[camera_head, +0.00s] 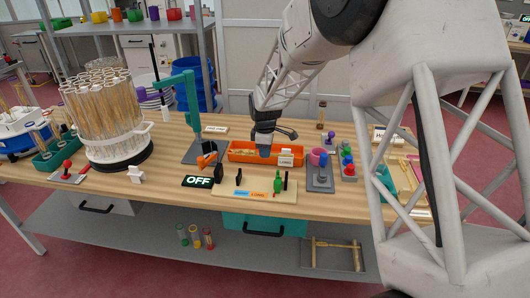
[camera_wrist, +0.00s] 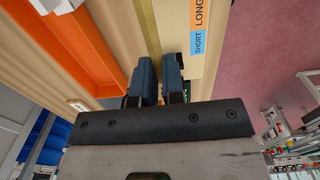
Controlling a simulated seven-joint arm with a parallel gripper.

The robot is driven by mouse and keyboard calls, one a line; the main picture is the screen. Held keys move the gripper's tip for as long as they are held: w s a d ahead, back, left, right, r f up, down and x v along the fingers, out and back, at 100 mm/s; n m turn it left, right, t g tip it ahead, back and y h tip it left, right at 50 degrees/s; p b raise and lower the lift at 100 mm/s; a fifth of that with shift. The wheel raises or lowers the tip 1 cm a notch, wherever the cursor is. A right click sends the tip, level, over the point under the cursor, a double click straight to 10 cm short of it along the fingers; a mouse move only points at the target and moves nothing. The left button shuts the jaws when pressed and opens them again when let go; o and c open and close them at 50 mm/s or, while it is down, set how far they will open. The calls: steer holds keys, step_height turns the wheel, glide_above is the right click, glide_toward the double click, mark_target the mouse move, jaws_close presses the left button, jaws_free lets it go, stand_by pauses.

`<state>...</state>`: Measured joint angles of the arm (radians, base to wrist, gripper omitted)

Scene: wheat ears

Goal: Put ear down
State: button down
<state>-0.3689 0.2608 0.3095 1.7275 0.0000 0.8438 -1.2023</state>
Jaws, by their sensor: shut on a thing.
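The ear itself is too small or hidden to make out. A narrow gold strip (camera_wrist: 150,38) runs up from between the fingers; I cannot tell whether it is a held stalk or the board's side. The orange tray (camera_head: 238,147) lies to the left in the wrist view (camera_wrist: 84,62). The pale board (camera_head: 225,192) with SHORT and LONG labels lies in front of the tray.
A dark upright piece (camera_head: 219,173) and green upright pieces (camera_head: 277,182) stand at the board. A white card (camera_head: 286,157) stands at the tray's front. A black OFF sign (camera_head: 198,181) is left of the board. A grey stand (camera_head: 320,176) is to the right.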

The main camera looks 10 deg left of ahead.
steer(key=shift+w, duration=0.15)
glide_toward(274, 152)
steer(key=s+r, duration=0.3)
steer(key=s, duration=0.1)
steer(key=shift+s+d, duration=0.1)
steer(key=shift+d, duration=0.1)
steer(key=shift+f, duration=0.1)
steer(key=shift+f, duration=3.2)
steer(key=shift+f, duration=1.9)
